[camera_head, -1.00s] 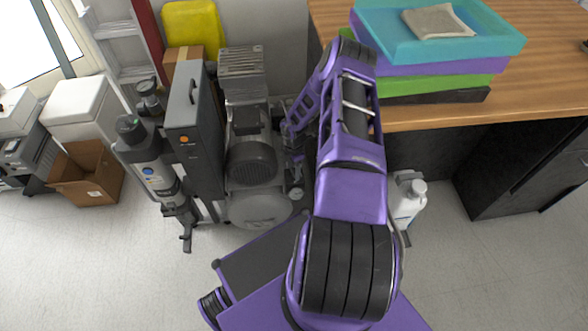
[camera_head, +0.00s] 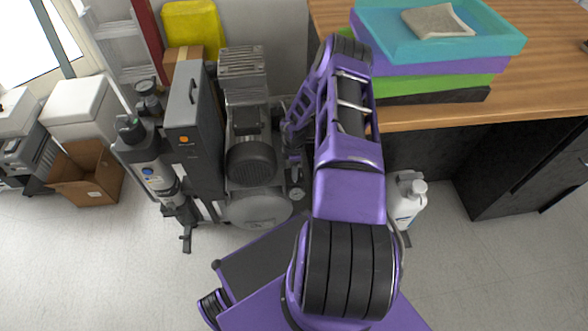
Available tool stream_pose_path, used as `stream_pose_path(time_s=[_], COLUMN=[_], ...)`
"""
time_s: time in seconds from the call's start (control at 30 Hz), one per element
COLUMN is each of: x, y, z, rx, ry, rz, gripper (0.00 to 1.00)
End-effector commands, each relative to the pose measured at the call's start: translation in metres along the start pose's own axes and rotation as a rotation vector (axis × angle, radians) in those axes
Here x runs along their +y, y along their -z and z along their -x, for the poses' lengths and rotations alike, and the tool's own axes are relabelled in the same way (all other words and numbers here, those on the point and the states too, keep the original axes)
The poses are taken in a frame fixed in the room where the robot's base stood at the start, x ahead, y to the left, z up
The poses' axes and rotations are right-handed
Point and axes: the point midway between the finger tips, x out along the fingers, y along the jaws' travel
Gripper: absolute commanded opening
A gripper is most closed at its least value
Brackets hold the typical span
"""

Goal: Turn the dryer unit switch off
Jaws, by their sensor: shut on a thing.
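A tall dark grey cabinet (camera_head: 194,130) with a handle and an orange switch-like spot (camera_head: 184,139) stands left of the compressor; it looks like the dryer unit. The compressor (camera_head: 250,160), with its grey motor and rounded tank, stands just right of it. My purple arm reaches over and down to the compressor's right side. My gripper (camera_head: 296,172) is small and partly hidden there, low beside the motor. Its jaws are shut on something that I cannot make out. It is apart from the orange spot, with the compressor between them.
A grey filter cylinder (camera_head: 150,165) stands left of the cabinet. An open cardboard box (camera_head: 88,172) lies farther left. A wooden desk (camera_head: 545,60) with stacked trays (camera_head: 440,65) is at right, a white bottle (camera_head: 405,200) below it. The front floor is clear.

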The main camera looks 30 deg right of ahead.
Motion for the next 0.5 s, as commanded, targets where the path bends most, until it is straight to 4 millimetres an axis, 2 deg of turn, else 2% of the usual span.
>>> stream_pose_path(time_s=[0.1,0.13,0.2,0.3,0.5], x=[0.0001,0.0001,0.0001,0.0001,0.0001], y=[0.0001,0.0001,0.0,0.0,0.0], z=[0.0003,0.0003,0.0003,0.0002,0.0001], rx=[0.001,0.001,0.0,0.0,0.0], ry=[0.0,0.0,0.0,0.0,0.0], rz=[-0.003,-0.003,-0.003,-0.002,-0.001], gripper=[0.0,0.58,0.71,0.85,0.85])
